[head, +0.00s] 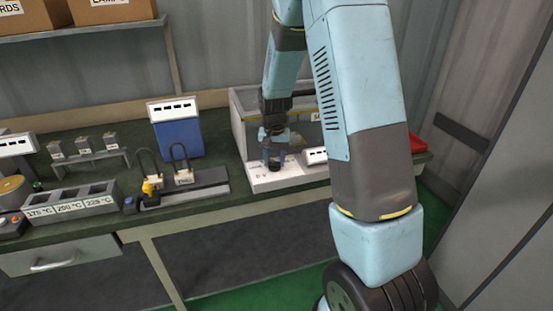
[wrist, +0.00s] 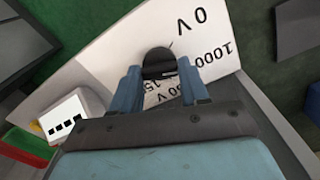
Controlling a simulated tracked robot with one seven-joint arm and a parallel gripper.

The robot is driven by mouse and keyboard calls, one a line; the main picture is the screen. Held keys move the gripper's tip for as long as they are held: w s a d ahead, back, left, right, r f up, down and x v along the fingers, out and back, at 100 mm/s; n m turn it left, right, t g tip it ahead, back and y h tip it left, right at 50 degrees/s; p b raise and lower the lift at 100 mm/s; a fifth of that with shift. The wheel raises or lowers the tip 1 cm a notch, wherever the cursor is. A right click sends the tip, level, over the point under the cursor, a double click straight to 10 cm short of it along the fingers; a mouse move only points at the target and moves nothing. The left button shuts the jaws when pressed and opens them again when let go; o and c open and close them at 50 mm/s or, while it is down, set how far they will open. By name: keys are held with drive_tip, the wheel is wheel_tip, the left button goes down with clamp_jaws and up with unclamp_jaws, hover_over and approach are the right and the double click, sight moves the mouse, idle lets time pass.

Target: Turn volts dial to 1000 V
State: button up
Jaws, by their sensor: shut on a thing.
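The volts dial (wrist: 158,62) is a dark round knob on a white sloped panel (wrist: 108,50). In the wrist view the panel carries the marks "0 V" and "1000", and a further mark partly hidden by my gripper. My gripper (wrist: 160,75) has its two blue fingers on either side of the dial and is shut on it. In the head view my gripper (head: 273,160) points down onto the white front panel (head: 285,178) of the grey-framed box. The dial's pointer is too unclear to read.
A small white display (head: 315,156) sits right of my gripper on the panel. A blue box (head: 178,135), a black fixture with loops (head: 180,190) and a labelled block (head: 72,202) stand left on the green bench. A red item (head: 418,144) lies at the right end.

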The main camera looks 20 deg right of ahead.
sight(274, 162)
drive_tip(key=shift+m, duration=0.9)
drive_tip(key=o, duration=1.1)
drive_tip(key=shift+c, duration=0.2)
wheel_tip(274, 162, up, 14)
drive_tip(key=shift+f, duration=0.15)
